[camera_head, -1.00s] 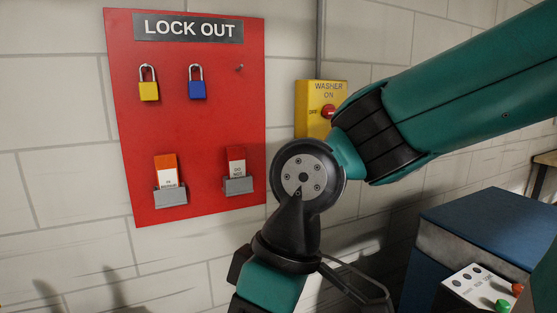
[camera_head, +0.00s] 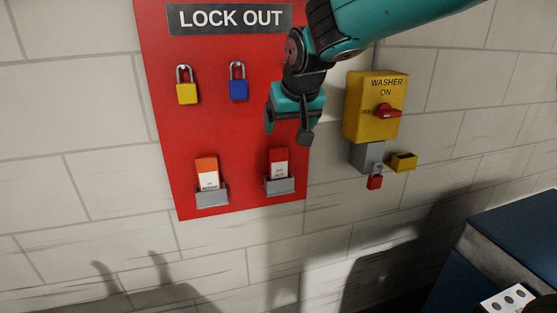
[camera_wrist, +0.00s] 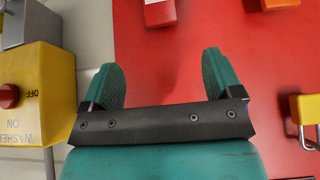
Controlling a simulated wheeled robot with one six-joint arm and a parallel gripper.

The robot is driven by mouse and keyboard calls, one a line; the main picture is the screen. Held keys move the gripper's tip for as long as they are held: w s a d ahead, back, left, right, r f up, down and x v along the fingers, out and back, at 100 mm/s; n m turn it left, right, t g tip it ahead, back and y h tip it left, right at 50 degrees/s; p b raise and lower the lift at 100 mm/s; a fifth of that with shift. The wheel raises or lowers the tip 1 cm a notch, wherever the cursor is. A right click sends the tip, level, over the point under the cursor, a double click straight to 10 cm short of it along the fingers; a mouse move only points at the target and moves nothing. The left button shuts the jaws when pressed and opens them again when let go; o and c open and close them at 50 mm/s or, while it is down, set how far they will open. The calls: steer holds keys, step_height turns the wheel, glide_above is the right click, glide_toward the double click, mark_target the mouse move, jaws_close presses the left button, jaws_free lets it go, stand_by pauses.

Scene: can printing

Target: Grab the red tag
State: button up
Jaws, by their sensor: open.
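The red tag (camera_head: 279,155) has a white label and stands in a small grey holder at the lower right of the red lock-out board (camera_head: 220,120). Its red top and a bit of white also show at the top edge of the wrist view (camera_wrist: 158,13), which is upside down. My gripper (camera_head: 287,124) is in front of the board's right side, above the red tag in the head view and apart from it. In the wrist view my gripper (camera_wrist: 161,68) has its two teal fingers spread wide with nothing between them.
An orange tag (camera_head: 206,168) sits in the left holder. Yellow (camera_head: 187,93) and blue (camera_head: 238,89) padlocks hang above. A yellow washer switch box (camera_head: 374,125) is right of the board, with a red padlock (camera_head: 375,182) below. A blue cabinet (camera_head: 515,235) stands lower right.

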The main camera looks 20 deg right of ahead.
mark_target(280, 157)
steer(key=p+x, duration=0.3)
steer(key=x, duration=0.6)
steer(key=shift+w+f, duration=0.1)
steer(key=shift+f, duration=0.2)
steer(key=shift+p+x, duration=1.5)
steer(key=shift+x, duration=1.25)
steer(key=c, duration=1)
